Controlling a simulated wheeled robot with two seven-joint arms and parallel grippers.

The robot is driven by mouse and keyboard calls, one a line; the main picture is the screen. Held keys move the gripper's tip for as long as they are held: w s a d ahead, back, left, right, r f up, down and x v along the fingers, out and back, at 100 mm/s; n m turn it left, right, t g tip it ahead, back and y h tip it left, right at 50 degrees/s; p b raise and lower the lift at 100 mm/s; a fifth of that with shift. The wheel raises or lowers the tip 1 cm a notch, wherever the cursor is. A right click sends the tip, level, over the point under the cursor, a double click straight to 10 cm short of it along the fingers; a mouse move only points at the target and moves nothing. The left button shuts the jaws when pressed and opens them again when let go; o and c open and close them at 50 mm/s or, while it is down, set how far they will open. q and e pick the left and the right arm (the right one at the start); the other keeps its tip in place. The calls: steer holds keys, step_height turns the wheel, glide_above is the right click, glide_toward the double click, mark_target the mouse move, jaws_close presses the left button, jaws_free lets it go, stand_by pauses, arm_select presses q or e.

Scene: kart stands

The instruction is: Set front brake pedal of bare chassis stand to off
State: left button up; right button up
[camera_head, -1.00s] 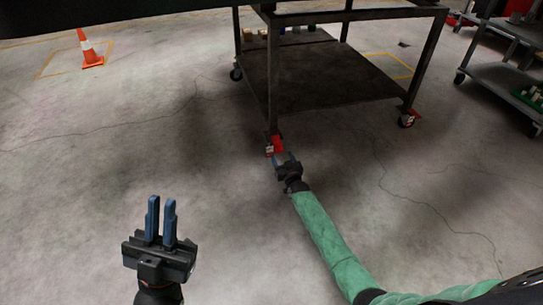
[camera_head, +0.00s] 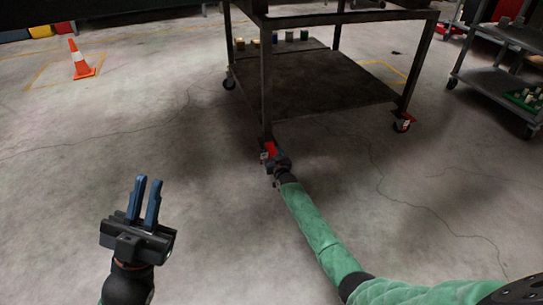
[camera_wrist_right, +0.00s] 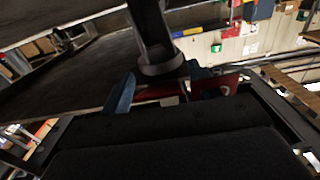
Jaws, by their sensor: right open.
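The stand (camera_head: 333,88) is a dark metal cart with a lower shelf, on casters. Its front brake pedal (camera_head: 270,149) is red and sits at the foot of the nearest leg. My right gripper (camera_head: 273,163) is low at that foot, its fingers largely hidden in the head view. In the right wrist view the red pedal (camera_wrist_right: 147,91) shows between the two blue fingers (camera_wrist_right: 165,92), below the stand's leg (camera_wrist_right: 150,35). The gripper is open; I cannot tell whether it touches the pedal. My left gripper (camera_head: 144,202) is open and empty above bare floor.
Another caster with a red pedal (camera_head: 402,124) is at the stand's right leg. Several small cans (camera_head: 304,36) stand at the back of the shelf. A grey cart (camera_head: 497,84) is at the right. A traffic cone (camera_head: 80,62) is at the back left.

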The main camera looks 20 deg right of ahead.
steer(key=shift+w, duration=0.2)
jaws_close()
stand_by(0.3)
